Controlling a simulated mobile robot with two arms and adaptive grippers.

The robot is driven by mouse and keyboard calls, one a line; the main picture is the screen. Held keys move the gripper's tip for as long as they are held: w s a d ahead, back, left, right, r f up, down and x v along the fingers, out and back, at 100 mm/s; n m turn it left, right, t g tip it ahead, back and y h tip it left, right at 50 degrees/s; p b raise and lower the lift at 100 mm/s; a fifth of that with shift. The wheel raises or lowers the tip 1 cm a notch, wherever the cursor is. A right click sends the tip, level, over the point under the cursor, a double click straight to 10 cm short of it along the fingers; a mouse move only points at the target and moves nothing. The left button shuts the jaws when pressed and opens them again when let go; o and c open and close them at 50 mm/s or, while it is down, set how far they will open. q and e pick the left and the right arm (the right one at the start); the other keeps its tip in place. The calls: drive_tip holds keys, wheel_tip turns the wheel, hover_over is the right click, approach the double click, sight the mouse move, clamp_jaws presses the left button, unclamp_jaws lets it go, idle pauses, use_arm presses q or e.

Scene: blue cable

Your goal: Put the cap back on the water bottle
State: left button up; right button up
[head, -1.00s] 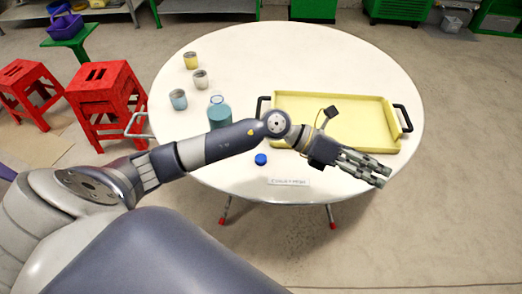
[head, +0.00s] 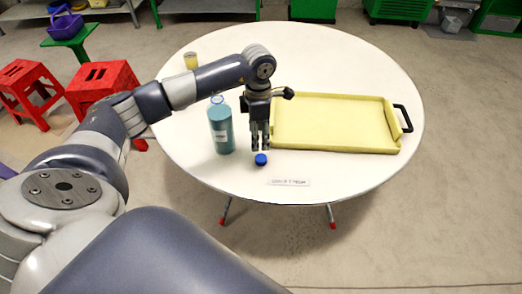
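The water bottle (head: 221,132) is teal with a pale label and stands upright on the round table, its top uncapped. The blue cap (head: 261,160) lies on the table to the right of the bottle and nearer to me. My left gripper (head: 260,148) points down just behind the cap, its two fingers a little apart with nothing between them. It is close to the cap, but I cannot tell if they touch. My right gripper is not in view.
A yellow tray (head: 335,125) with black handles lies right of my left gripper; its left handle is hidden. A small white label (head: 289,182) is near the front edge of the white table (head: 340,60). A yellow cup (head: 190,61) stands far left. Red stools (head: 100,82) stand left.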

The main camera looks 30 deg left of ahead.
use_arm(q)
drive_tip(key=b, duration=0.4)
hover_over(262, 158)
drive_tip(key=f, duration=0.5)
drive_tip(key=shift+s+a+f, duration=0.3)
drive_tip(key=shift+f, duration=0.1)
drive_tip(key=shift+r, duration=0.1)
drive_tip(key=f+b, duration=0.2)
drive_tip(key=f, duration=0.1)
drive_tip(key=f+b, duration=0.1)
drive_tip(key=f, duration=0.1)
drive_tip(key=shift+w+d+f, duration=0.15)
drive_tip(key=shift+w+f, duration=0.05)
drive_tip(key=shift+w, duration=0.15)
drive_tip(key=shift+r, duration=0.1)
drive_tip(key=c, duration=0.8)
